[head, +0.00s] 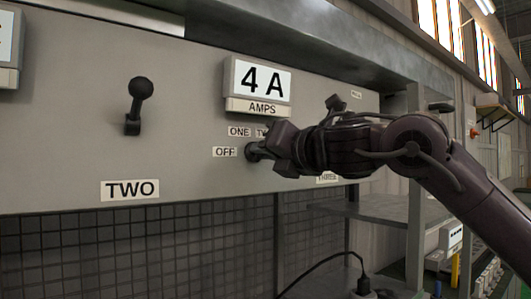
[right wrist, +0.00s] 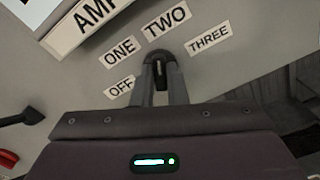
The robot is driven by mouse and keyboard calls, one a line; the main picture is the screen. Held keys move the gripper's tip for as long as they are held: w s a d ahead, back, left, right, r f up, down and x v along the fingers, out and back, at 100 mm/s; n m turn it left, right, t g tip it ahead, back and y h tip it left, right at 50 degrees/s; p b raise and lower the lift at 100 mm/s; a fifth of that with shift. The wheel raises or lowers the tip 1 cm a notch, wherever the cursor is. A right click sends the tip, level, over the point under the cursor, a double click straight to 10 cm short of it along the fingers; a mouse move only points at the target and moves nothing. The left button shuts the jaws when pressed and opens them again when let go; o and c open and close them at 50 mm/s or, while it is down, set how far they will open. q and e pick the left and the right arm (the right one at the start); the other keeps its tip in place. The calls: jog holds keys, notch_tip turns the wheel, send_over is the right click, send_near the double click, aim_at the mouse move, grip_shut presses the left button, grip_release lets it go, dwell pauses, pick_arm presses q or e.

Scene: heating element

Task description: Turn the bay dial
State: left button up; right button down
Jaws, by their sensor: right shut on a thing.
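The bay dial (right wrist: 157,66) is a dark knob on the grey panel, ringed by labels OFF, ONE, TWO and THREE. In the right wrist view its tip shows just below the TWO label (right wrist: 167,23). In the head view the dial (head: 252,152) is mostly hidden behind my right gripper (head: 264,149). My right gripper is shut on the dial, with its two fingers (right wrist: 161,84) on either side of it. The display above the dial (head: 262,80) reads "4 A" over "AMPS". My left gripper is not in view.
A black ball-topped lever (head: 136,103) stands up from the panel (head: 60,130) on the left, above a TWO label (head: 130,190). A metal shelf (head: 385,212) and a black cable (head: 325,262) lie below my right arm. A mesh wall fills the space under the panel.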

jog(key=shift+r+m, duration=0.15)
jog(key=shift+m, duration=0.15)
jog(key=c, duration=1.4)
grip_release()
jog(key=shift+d, duration=0.15)
jog(key=shift+c, duration=0.2)
jog(key=b+v, duration=0.3)
jog(key=v, duration=0.4)
jog(key=shift+s+d+b, duration=0.2)
jog(key=shift+s+b, duration=0.15)
